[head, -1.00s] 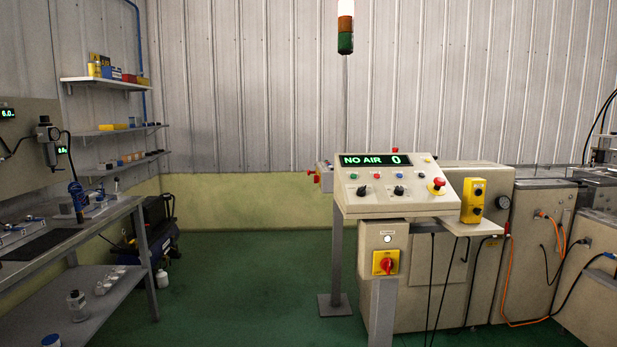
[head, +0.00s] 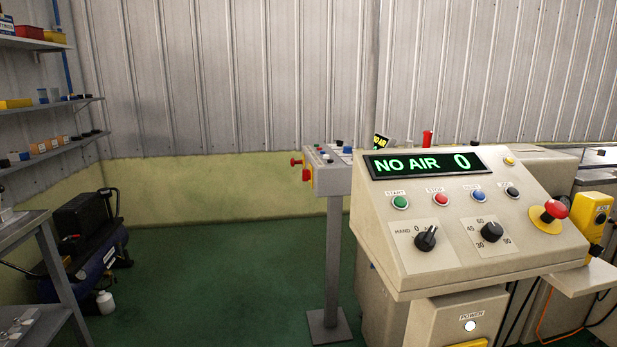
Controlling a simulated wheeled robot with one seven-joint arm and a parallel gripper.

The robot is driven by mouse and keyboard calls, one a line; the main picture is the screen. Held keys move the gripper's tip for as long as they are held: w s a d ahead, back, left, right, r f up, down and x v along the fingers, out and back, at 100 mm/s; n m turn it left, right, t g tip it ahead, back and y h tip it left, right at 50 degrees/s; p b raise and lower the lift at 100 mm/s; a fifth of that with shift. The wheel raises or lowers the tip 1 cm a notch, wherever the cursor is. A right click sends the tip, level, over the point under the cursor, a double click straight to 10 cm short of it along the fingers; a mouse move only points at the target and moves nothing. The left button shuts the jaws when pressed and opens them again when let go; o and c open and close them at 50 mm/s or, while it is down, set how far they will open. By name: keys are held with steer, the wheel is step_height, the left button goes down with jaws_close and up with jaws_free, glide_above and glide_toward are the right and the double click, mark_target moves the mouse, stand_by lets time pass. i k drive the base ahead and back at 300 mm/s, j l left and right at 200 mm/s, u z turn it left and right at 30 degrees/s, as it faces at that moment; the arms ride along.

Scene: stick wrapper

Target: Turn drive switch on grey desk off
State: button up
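A small grey desk (head: 326,172) on a grey post stands behind and left of the large cream console (head: 470,240). Its sloped top carries small buttons and knobs, seen edge-on and too small to read. I cannot tell which control is the drive switch. The cream console has a black knob marked HAND and 0 (head: 426,239), its pointer seeming tilted up and right, and a second black dial (head: 492,231). My gripper is not in view.
The console's display (head: 424,163) reads NO AIR 0. A red emergency button (head: 555,209) is at its right. A compressor (head: 85,240) and a metal bench (head: 40,260) stand at the left. Green floor (head: 220,270) lies clear between the bench and the desks.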

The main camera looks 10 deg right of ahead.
mark_target(307, 175)
steer(key=i+u, duration=0.1)
steer(key=i, duration=0.85)
steer(key=i+j+z, duration=0.1)
steer(key=i+j, duration=0.4)
steer(key=j, duration=0.2)
steer(key=i+j+z, duration=0.25)
steer(key=i+j, duration=0.2)
steer(key=j, duration=0.3)
steer(key=i+j, duration=0.2)
steer(key=j, duration=0.2)
steer(key=i+j+z, duration=0.15)
steer(key=j, duration=0.25)
steer(key=i+j+z, duration=0.1)
steer(key=i+j, duration=0.15)
steer(key=j, duration=0.2)
steer(key=i+j, duration=0.2)
steer(key=j, duration=0.2)
steer(key=z, duration=0.05)
